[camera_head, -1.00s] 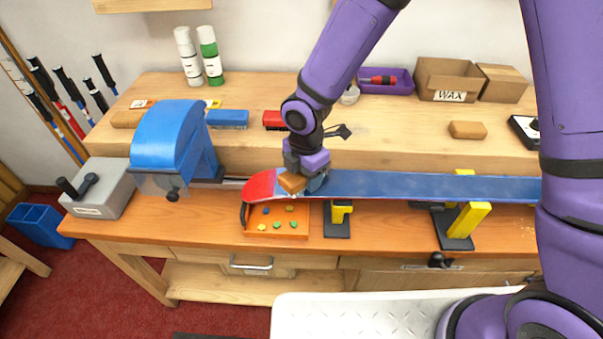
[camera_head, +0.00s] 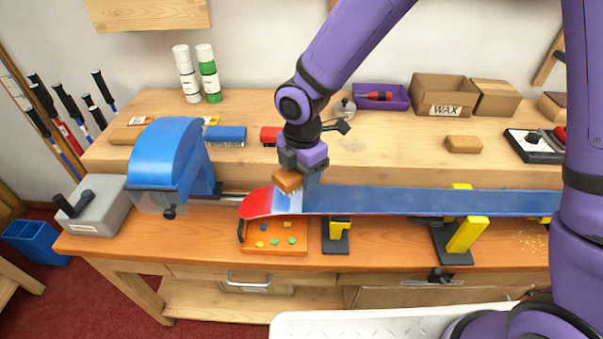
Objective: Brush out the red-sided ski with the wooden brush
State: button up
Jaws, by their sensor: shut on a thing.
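The ski (camera_head: 420,200) lies base up across the bench, its blue base running right and its red tip (camera_head: 257,204) at the left. A thin red edge shows along its near side. My gripper (camera_head: 300,172) is shut on the wooden brush (camera_head: 287,181), just above the ski near the tip. A pale, whitish patch (camera_head: 288,202) shows on the base under the brush. I cannot tell whether the brush touches the ski. Yellow and black supports (camera_head: 338,229) stand under the ski, with another (camera_head: 463,237) further right.
An orange tray (camera_head: 272,246) with several small coloured pieces sits below the tip. A blue machine (camera_head: 168,153) stands left. On the raised shelf are blue (camera_head: 226,134) and red (camera_head: 270,135) brushes, a wooden block (camera_head: 463,144), and a wax box (camera_head: 442,95).

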jog(key=shift+r, duration=1.55)
